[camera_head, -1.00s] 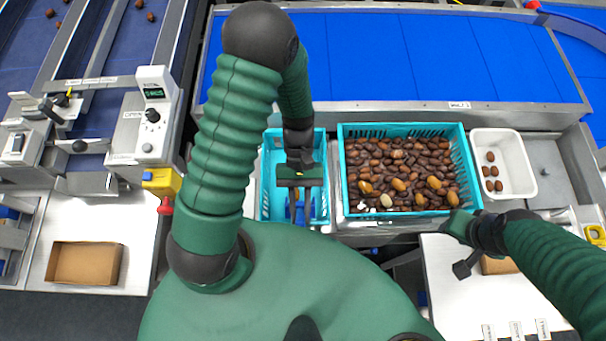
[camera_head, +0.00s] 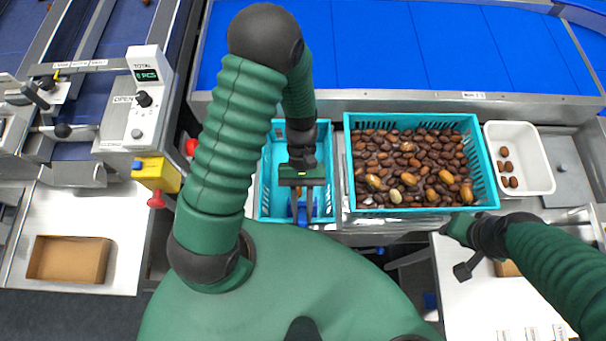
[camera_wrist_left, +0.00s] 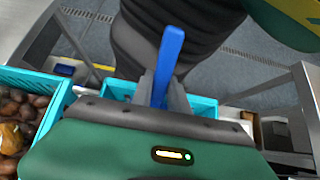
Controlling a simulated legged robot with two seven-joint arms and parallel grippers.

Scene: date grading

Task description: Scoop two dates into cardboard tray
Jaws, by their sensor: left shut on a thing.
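My left gripper (camera_head: 302,200) is over the small turquoise crate (camera_head: 267,185), shut on a blue-handled tool. The blue handle (camera_wrist_left: 168,55) stands up between the fingers in the left wrist view; its other end is hidden. A larger turquoise crate (camera_head: 482,165) to the right holds many brown dates (camera_head: 410,150), with several paler ones near the front. An open, empty-looking cardboard tray (camera_head: 68,258) lies on the left bench. Another cardboard piece (camera_head: 507,268) is mostly hidden by my right arm. My right gripper (camera_head: 461,252) hangs over the right bench; its jaw opening is unclear.
A white tub (camera_head: 540,170) with several dates stands right of the large crate. A counter box (camera_head: 147,95) reading 0 PCS and a yellow block with a red knob (camera_head: 157,175) stand at left. A blue belt (camera_head: 400,45) runs behind. The left bench around the tray is clear.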

